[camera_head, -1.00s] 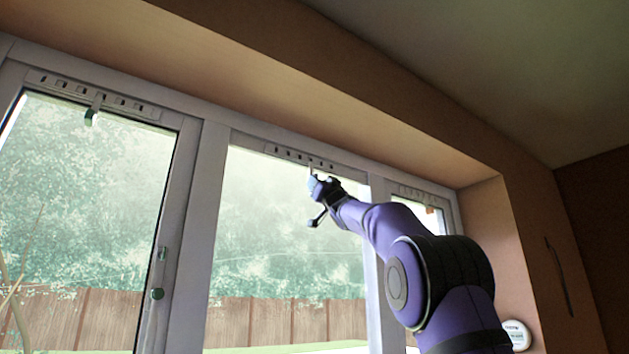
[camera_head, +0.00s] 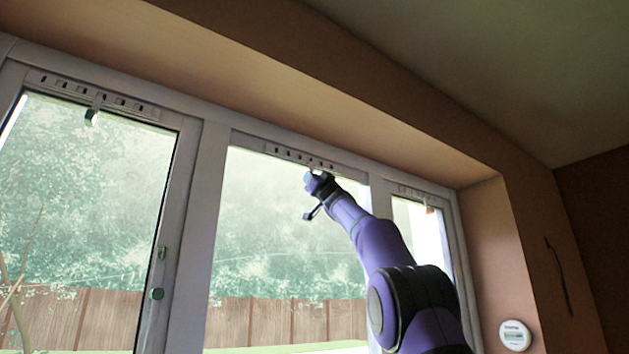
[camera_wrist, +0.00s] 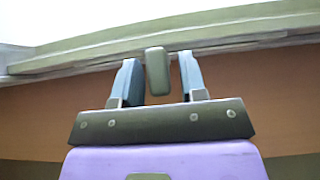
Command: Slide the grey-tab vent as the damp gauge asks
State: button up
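The middle window's vent (camera_head: 300,158) is a slotted strip along the top of the frame. My gripper (camera_head: 318,178) is up at its right part and hides the tab there in the head view. In the wrist view a grey tab (camera_wrist: 157,71) stands between the two blue fingers of my gripper (camera_wrist: 159,76). The fingers are open, with a gap on each side of the tab. The damp gauge (camera_head: 515,336) is a round white disc on the wall at lower right; its display is too small to read.
The right window's vent (camera_head: 420,195) is small and partly unclear. A dark, thin item (camera_head: 558,275) hangs on the right wall.

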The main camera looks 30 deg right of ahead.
grip_shut()
jog(key=shift+a, duration=0.8)
jog(key=shift+c, duration=0.5)
grip_release()
jog(key=o, duration=0.3)
jog(key=shift+a, duration=0.1)
jog(key=shift+s+f, duration=0.1)
jog(key=shift+v, duration=5.25)
